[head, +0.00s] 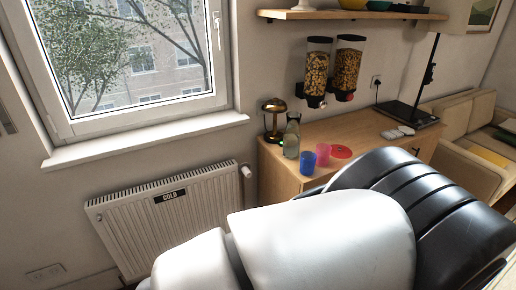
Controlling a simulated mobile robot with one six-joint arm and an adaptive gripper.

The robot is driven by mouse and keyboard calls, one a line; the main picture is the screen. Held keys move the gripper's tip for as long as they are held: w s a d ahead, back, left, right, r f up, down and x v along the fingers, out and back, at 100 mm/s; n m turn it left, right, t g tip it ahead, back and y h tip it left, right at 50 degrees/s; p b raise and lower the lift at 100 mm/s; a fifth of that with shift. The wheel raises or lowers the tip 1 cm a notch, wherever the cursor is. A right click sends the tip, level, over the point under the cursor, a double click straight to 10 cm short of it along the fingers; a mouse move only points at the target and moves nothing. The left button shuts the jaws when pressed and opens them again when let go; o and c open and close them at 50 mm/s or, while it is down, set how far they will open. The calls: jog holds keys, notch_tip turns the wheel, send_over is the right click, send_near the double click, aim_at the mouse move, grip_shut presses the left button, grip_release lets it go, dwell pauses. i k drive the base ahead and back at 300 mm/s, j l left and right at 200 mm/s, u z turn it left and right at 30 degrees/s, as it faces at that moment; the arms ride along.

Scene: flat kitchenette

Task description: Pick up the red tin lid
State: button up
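A flat, round red lid (341,151) lies on the wooden cabinet top, right behind a pink cup (323,154). It appears as a thin disc with a small pale mark near its middle. My own white and black arm links fill the lower right of the head view, in front of the cabinet. My gripper's fingers do not show, so I cannot see where they are or what they hold.
A blue cup (308,163), a glass bottle (291,138) and a brass lamp (274,119) stand left of the lid on the wooden cabinet (274,168). White items (397,132) lie to the right. Two food dispensers (332,70) hang above. A radiator (165,225) stands left.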

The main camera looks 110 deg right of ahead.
aim_at(340, 152)
jog(key=z, duration=4.6)
jog(key=u, duration=0.95)
jog(key=k+u, duration=0.1)
jog(key=u, duration=1.3)
jog(key=k+u, duration=0.1)
jog(key=u, duration=0.4)
jog(key=j+u, duration=0.1)
jog(key=u, duration=0.8)
jog(key=l+z, duration=0.1)
jog(key=z, duration=0.35)
jog(key=k+l+z, duration=0.1)
jog(key=z, duration=0.35)
jog(key=l+z, duration=0.15)
jog(key=z, duration=0.3)
jog(key=l+z, duration=0.15)
jog(key=l, duration=0.3)
jog(key=i+l+z, duration=0.2)
jog(key=l, duration=0.25)
jog(key=l+z, duration=0.15)
jog(key=l, duration=0.3)
jog(key=i+l+z, duration=0.15)
jog(key=l, duration=0.3)
jog(key=i+l+z, duration=0.2)
jog(key=l, duration=0.2)
jog(key=i+l+z, duration=0.15)
jog(key=l, duration=0.25)
jog(key=i+l+z, duration=0.15)
jog(key=l, duration=0.2)
